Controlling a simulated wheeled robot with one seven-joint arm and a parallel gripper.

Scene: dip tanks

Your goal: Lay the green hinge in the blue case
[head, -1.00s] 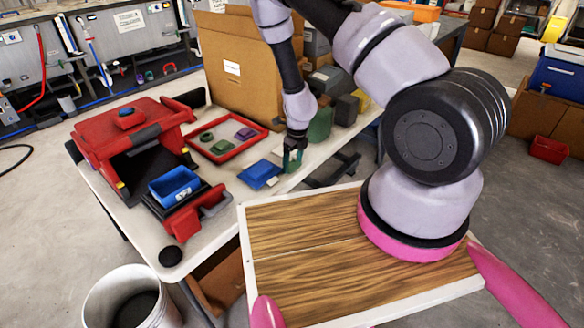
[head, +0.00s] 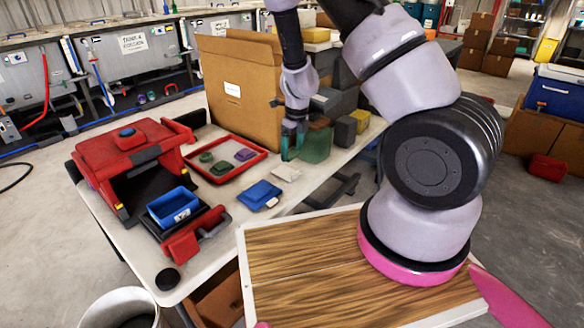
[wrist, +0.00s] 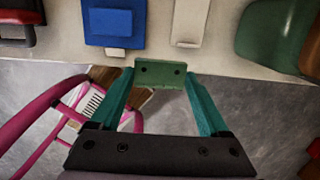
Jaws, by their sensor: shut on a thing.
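My gripper (head: 292,150) is shut on the green hinge (wrist: 160,73), a small flat plate with dark holes, held between the fingertips in the wrist view. In the head view the hinge is too small to make out. The gripper is above the table, near its right edge.
A beige flat piece (head: 286,173) lies beside the blue case. A red tray (head: 222,177) with small parts, a red toolbox (head: 125,150) and a blue bin (head: 173,207) stand to the left. A cardboard box (head: 240,85) and a green container (head: 317,145) stand behind.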

